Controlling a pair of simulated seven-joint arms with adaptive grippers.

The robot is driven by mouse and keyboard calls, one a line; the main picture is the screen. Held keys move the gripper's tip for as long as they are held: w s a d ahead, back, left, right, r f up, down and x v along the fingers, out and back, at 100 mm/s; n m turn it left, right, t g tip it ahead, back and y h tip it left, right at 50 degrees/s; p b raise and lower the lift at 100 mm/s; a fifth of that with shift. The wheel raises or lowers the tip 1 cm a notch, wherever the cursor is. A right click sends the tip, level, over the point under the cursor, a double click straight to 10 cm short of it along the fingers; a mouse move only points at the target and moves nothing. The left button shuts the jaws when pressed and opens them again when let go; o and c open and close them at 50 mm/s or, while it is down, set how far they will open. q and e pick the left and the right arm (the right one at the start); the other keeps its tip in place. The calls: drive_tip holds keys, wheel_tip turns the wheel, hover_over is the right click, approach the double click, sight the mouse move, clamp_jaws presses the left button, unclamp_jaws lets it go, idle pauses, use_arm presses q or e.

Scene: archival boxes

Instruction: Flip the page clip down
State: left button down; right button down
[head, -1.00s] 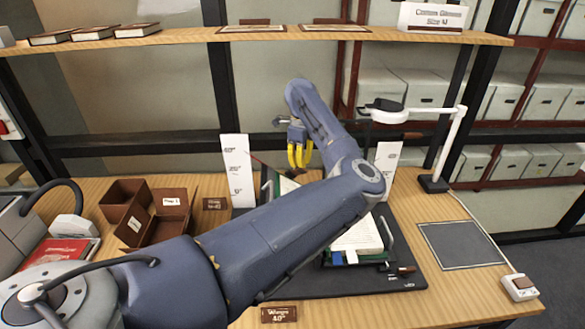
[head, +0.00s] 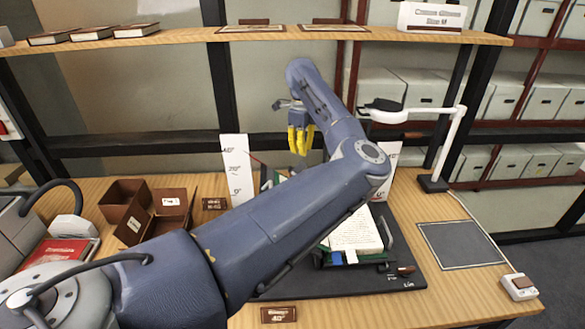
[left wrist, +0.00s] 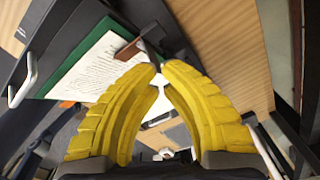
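My left gripper (head: 298,148), with yellow ridged fingers, hangs over the back of the stand that holds the open book (head: 356,236). In the left wrist view its fingertips (left wrist: 160,68) are close together with a narrow gap; whether they grip anything is unclear. Just beyond the tips is a small brown plate with a metal rod (left wrist: 136,48), probably the page clip. It lies at the edge of the printed page (left wrist: 90,72); contact with the fingers cannot be judged. In the head view my left arm covers the middle of the book. My right gripper is not in view.
White scale cards (head: 238,172) stand on both sides of the stand. Brown boxes (head: 128,205) and a red book (head: 65,252) are on the left. A white lamp (head: 448,140) rises behind right. A grey mat (head: 460,245) lies clear on the right.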

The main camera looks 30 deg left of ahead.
use_arm(q)
drive_tip(key=shift+w+a+r, duration=0.15)
drive_tip(key=shift+w+r, duration=0.05)
drive_tip(key=shift+r, duration=0.6)
drive_tip(key=shift+w+a+r, duration=0.15)
drive_tip(key=shift+w+r, duration=0.05)
drive_tip(key=shift+r, duration=0.65)
drive_tip(key=shift+w+a+r, duration=0.15)
drive_tip(key=shift+w+r, duration=0.05)
drive_tip(key=shift+r, duration=0.6)
